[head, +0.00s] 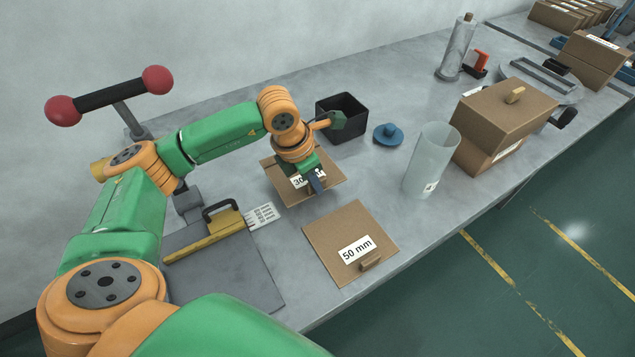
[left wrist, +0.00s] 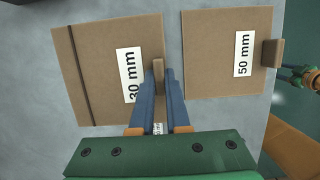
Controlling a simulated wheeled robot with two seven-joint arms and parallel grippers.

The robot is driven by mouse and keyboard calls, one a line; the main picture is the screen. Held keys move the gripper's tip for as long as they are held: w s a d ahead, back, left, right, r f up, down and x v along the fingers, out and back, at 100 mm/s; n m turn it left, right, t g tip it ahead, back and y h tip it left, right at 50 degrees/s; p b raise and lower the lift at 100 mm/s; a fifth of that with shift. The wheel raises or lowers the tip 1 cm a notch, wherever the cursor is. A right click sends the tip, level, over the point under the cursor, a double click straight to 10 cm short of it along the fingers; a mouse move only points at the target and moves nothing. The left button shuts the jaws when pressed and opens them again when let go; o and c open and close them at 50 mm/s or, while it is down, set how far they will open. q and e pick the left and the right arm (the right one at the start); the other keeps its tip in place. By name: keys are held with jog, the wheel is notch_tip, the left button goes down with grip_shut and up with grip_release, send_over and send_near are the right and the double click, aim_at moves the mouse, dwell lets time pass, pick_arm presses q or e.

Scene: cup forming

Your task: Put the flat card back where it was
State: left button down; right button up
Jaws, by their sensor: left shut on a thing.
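The flat card labelled 30 mm (head: 327,190) is brown, with a raised tab at one edge. It also shows in the left wrist view (left wrist: 100,90), with a dark line near its left side. My left gripper (head: 316,184) is shut on its tab; the blue fingers pinch the tab in the left wrist view (left wrist: 162,75). I cannot tell whether the card touches the table. A second brown card labelled 50 mm (head: 335,228) lies beside it on the table, and also shows in the left wrist view (left wrist: 212,55).
A black open bin (head: 343,118) and a blue lidded piece (head: 388,134) stand behind the cards. A clear cylinder (head: 432,160) and a brown box (head: 507,112) stand to the right. A grey plate with a yellow bar (head: 205,237) lies to the left.

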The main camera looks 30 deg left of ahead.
aim_at(318, 201)
pick_arm(q)
jog(key=x, duration=0.2)
jog(key=p+x, duration=0.1)
jog(key=x, duration=0.1)
jog(key=shift+w+a, duration=0.15)
jog(key=shift+w, duration=0.1)
jog(key=shift+f, duration=0.45)
jog(key=shift+f, duration=0.2)
jog(key=c, duration=0.9)
grip_release()
jog(key=shift+r, duration=0.1)
jog(key=shift+r, duration=0.1)
